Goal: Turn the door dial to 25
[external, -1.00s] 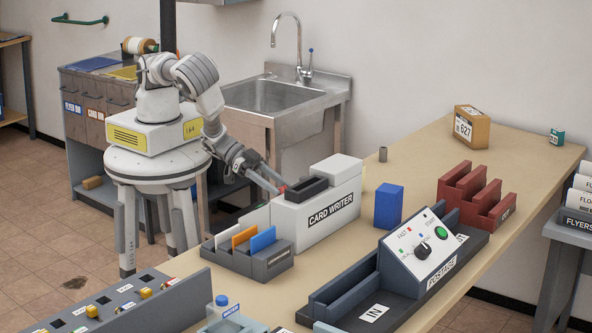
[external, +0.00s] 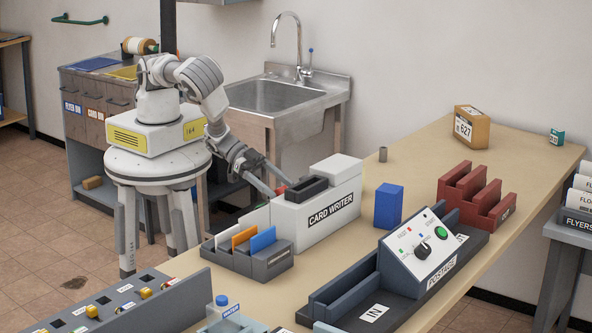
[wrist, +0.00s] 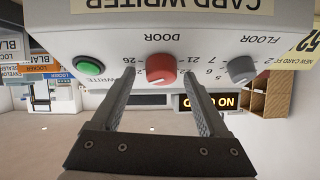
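The card writer (external: 318,210) is a white box on the table; it shows upside down in the wrist view (wrist: 80,30). Its red DOOR dial (wrist: 161,70) sits between a green WRITE button (wrist: 87,66) and a grey FLOOR dial (wrist: 242,70). A white mark on the red dial points toward the lower left of the wrist picture; small numbers flank the dial. My gripper (wrist: 158,74) is open, with one finger on each side of the red dial and visible gaps. In the external view my gripper (external: 278,192) reaches the writer's back side, and the dial is mostly hidden.
A card rack (external: 247,260) stands beside the writer. A blue block (external: 389,206) and the postage machine (external: 425,250) stand farther right on the table.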

